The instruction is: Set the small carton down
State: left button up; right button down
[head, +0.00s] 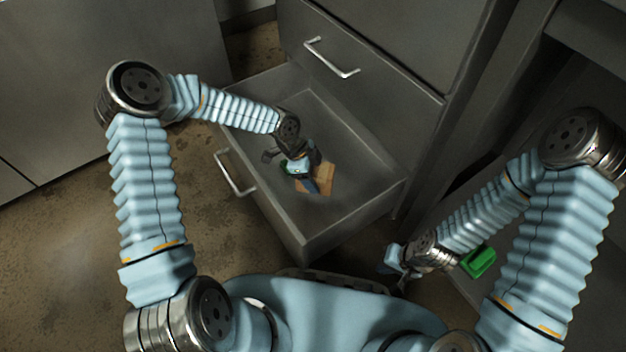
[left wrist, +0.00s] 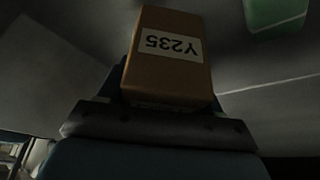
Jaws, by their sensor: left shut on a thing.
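The small carton is a brown box (head: 326,178). In the left wrist view the carton (left wrist: 168,75) stands out beyond the gripper and bears a white label reading "Y235" upside down. My left gripper (head: 308,182) is shut on the carton, inside the open drawer (head: 368,205). The gripper covers part of the carton in the head view, and I cannot tell if the carton touches the drawer floor. My right gripper (head: 394,266) is outside the drawer, low at the right; its fingers are too small and dark to tell if open.
A green thing (left wrist: 278,12) is near the carton, at the top right of the left wrist view. A green block (head: 479,262) lies beside my right forearm. The drawer walls surround my left gripper. A closed drawer with a handle (head: 331,58) is above.

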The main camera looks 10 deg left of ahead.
pick_arm(q)
jog(key=shift+f+b, duration=0.45)
jog(key=shift+f, duration=1.85)
jog(key=shift+f, duration=0.1)
jog(key=o, duration=1.4)
jog(key=shift+a+r, duration=0.1)
jog(key=shift+r, duration=0.2)
jog(key=p+v, duration=0.3)
jog(key=v, duration=0.8)
jog(key=shift+a+r, duration=0.1)
jog(key=shift+r, duration=0.2)
